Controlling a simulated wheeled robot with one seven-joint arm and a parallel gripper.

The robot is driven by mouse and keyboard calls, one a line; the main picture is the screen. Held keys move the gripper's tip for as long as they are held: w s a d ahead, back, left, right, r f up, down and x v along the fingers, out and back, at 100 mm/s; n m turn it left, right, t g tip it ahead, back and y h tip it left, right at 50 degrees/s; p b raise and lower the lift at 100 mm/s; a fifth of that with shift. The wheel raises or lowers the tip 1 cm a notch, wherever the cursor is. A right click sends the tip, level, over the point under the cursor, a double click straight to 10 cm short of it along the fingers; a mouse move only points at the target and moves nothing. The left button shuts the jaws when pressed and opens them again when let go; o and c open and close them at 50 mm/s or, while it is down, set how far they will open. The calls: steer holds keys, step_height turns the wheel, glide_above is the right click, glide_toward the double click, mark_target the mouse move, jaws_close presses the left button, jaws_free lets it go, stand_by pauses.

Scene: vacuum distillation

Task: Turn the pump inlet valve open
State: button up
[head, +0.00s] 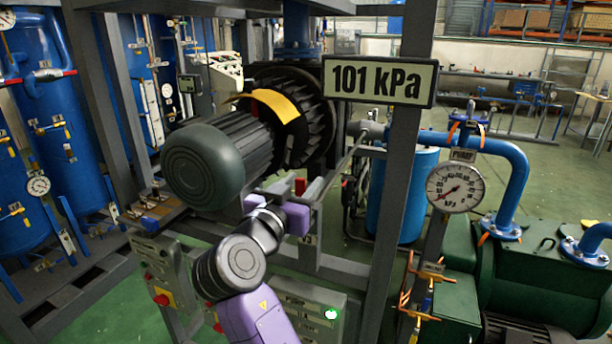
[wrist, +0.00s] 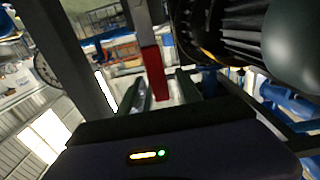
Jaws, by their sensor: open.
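A red grip (wrist: 153,75) on a grey lever, which looks like the valve handle, stands in the middle of the wrist view. In the head view a small red piece (head: 300,186), probably the same grip, shows beside my gripper (head: 297,198). In the wrist view my gripper (wrist: 162,90) is open, with one dark finger on each side of the red grip's lower end. I cannot tell whether either finger touches it. The valve body is not clearly visible.
A large dark motor (head: 205,165) sits just above and left of my gripper. A grey frame post (head: 402,150) carries a sign (head: 379,81) reading 101 kPa. A round gauge (head: 455,187) and a green pump (head: 540,275) stand at the right.

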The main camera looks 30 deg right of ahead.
steer(key=shift+x, duration=1.15)
jaws_close()
steer(key=shift+a, duration=0.1)
stand_by(0.5)
